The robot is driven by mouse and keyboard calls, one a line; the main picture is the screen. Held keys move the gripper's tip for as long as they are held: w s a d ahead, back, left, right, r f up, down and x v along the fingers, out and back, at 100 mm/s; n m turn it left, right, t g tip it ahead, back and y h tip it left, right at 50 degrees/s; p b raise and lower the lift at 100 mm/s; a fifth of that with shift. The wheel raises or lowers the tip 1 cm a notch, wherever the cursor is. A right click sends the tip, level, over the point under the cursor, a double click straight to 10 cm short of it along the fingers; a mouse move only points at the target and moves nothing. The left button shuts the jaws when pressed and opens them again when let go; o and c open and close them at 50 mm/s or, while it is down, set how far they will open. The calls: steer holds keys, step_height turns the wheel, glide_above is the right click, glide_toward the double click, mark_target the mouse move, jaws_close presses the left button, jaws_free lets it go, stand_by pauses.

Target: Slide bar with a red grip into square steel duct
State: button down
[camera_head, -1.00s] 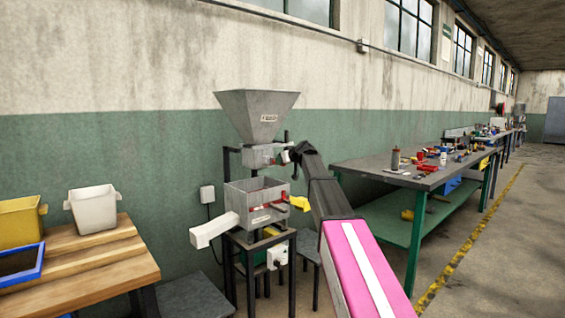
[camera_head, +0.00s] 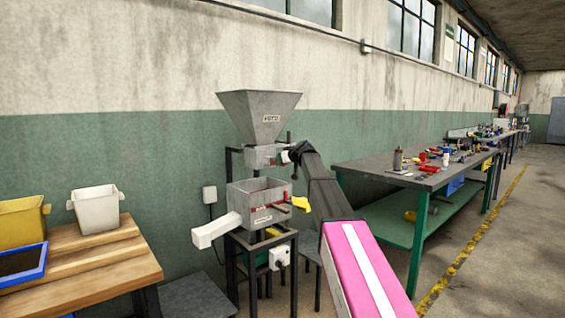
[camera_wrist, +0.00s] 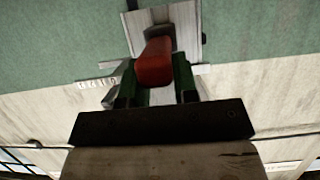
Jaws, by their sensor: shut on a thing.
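The square steel duct (camera_head: 262,157) is the grey box section under the hopper in the head view. My gripper (camera_wrist: 156,84) is at its right side, with the arm reaching in from the lower right. In the wrist view its green fingers are shut on the red grip (camera_wrist: 155,62) of the bar. The grip points at a pale metal piece (camera_wrist: 187,28) with a dark centre, apparently the duct. The bar itself is hidden behind the grip, so I cannot tell how far in it is.
The grey hopper (camera_head: 260,112) stands above. A lower steel box (camera_head: 257,205) with a white chute (camera_head: 216,231) and a yellow part (camera_head: 302,204) is below. A wooden table (camera_head: 100,262) is left; a cluttered workbench (camera_head: 375,172) is right.

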steer(key=shift+w+a, duration=0.45)
steer(key=shift+w, duration=0.2)
stand_by(0.9)
steer(key=c, duration=0.8)
jaws_free()
steer(key=v, duration=1)
steer(key=s+f+m+g+h, duration=0.1)
steer(key=s+f+g, duration=0.1)
steer(key=s+f, duration=0.65)
steer(key=s+d+f+m+g+h, duration=0.15)
steer(key=s+f, duration=0.25)
steer(key=f, duration=1)
steer(key=s+f+m+g+h, duration=0.1)
steer(key=s+f+g, duration=0.1)
steer(key=s+f, duration=0.65)
steer(key=s+d+f+m+g+h, duration=0.2)
steer(key=s+f, duration=0.9)
steer(key=s, duration=0.1)
steer(key=s+d+f+m+g+h, duration=0.1)
steer(key=s+d+f+g+h, duration=0.1)
steer(key=s+f, duration=0.8)
steer(key=shift+s+f+m+g, duration=0.4)
steer(key=shift+s+g, duration=0.35)
steer(key=shift+s, duration=0.25)
